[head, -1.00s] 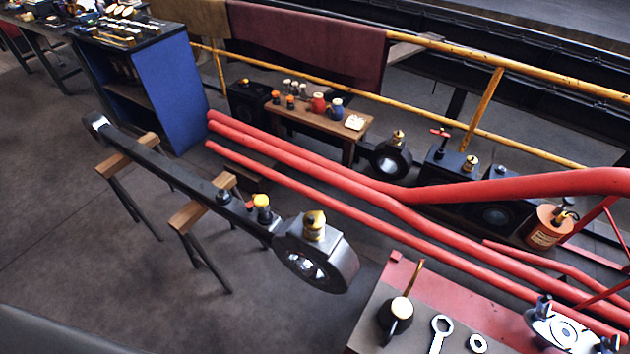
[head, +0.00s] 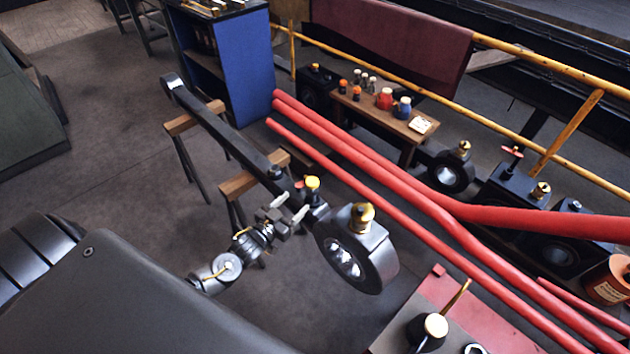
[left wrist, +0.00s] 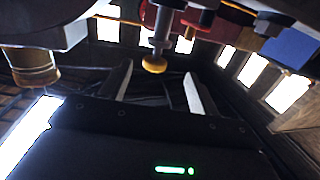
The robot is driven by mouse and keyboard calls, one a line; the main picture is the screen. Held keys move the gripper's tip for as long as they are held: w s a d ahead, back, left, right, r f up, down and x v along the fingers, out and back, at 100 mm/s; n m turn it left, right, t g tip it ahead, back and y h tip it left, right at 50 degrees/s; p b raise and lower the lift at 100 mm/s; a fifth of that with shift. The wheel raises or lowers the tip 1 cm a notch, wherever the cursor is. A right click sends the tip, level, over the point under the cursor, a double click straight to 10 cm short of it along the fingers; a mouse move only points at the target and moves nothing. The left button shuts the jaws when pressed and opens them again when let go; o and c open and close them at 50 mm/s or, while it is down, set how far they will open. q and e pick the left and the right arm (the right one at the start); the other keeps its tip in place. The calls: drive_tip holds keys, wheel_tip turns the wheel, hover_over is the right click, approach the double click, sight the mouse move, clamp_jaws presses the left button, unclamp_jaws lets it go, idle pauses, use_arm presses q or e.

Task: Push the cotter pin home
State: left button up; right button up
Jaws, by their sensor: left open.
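A long dark connecting rod (head: 225,130) lies across two wooden-topped trestles. Its big end (head: 365,258) is at the right, with a brass cup (head: 361,217) on top. Just left of the big end stands a yellow-headed pin (head: 312,183), with a small red part (head: 299,184) beside it. I take this for the cotter pin, but cannot be sure. My left gripper (head: 289,208) is open and empty, close in front of it. In the left wrist view the yellow head (left wrist: 154,66) shows upside down beyond and between the open fingers, apparently apart from them.
Red pipes (head: 400,195) run diagonally behind the rod. A wooden bench (head: 385,122) with small pots and a blue cabinet (head: 238,70) stand farther back. A red-topped table (head: 455,300) is at lower right. The floor left of the trestles is clear.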

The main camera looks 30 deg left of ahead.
sight(316, 179)
use_arm(q)
drive_tip(key=shift+t, duration=0.3)
drive_tip(key=w, duration=0.3)
drive_tip(key=w+d+r+p, duration=0.1)
drive_tip(key=w, duration=0.3)
drive_tip(key=w+d+r, duration=0.1)
drive_tip(key=w, duration=0.3)
drive_tip(key=shift+w+d+r, duration=0.1)
drive_tip(key=shift+d, duration=0.05)
clamp_jaws()
wheel_tip(316, 179, down, 5)
drive_tip(key=b, duration=0.4)
unclamp_jaws()
